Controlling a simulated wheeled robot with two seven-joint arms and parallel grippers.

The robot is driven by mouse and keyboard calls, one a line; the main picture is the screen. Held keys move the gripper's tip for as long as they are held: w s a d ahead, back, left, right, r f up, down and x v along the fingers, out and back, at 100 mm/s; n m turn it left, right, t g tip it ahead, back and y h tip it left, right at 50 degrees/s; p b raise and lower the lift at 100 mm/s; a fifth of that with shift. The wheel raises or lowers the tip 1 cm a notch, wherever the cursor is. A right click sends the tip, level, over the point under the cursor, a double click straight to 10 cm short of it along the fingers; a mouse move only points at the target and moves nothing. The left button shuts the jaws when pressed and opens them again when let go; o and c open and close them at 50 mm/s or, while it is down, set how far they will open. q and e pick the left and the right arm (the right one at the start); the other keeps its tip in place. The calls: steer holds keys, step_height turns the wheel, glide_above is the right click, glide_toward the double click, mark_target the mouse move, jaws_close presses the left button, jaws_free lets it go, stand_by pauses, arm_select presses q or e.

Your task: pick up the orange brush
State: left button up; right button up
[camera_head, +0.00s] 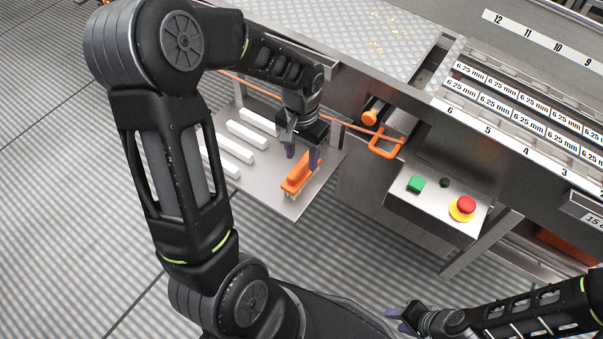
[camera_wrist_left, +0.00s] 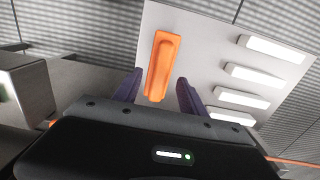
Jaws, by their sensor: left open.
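The orange brush (camera_head: 298,175) lies on a grey metal shelf (camera_head: 283,204), near its front right part, bristles down. In the left wrist view the orange brush (camera_wrist_left: 162,65) shows between and beyond my finger tips. My left gripper (camera_head: 303,158) is open above the brush, with its purple fingers pointing down at it. In the wrist view the left gripper (camera_wrist_left: 157,90) has one finger on each side of the brush's near end; I cannot tell whether they touch it. My right gripper (camera_head: 397,318) is at the bottom edge, partly hidden, away from the brush.
Several white bars (camera_head: 247,136) lie on the shelf left of the brush. A control box with a green button (camera_head: 415,184) and red emergency stop (camera_head: 466,205) stands to the right. An orange handle (camera_head: 385,146) juts out near the gripper. The machine's numbered rows are behind.

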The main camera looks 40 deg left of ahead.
mark_target(301, 163)
arm_select(q)
step_height(301, 163, down, 4)
steer(key=shift+r+b, duration=0.1)
steer(key=shift+b, duration=0.4)
steer(key=shift+c, duration=0.2)
jaws_close()
stand_by(0.4)
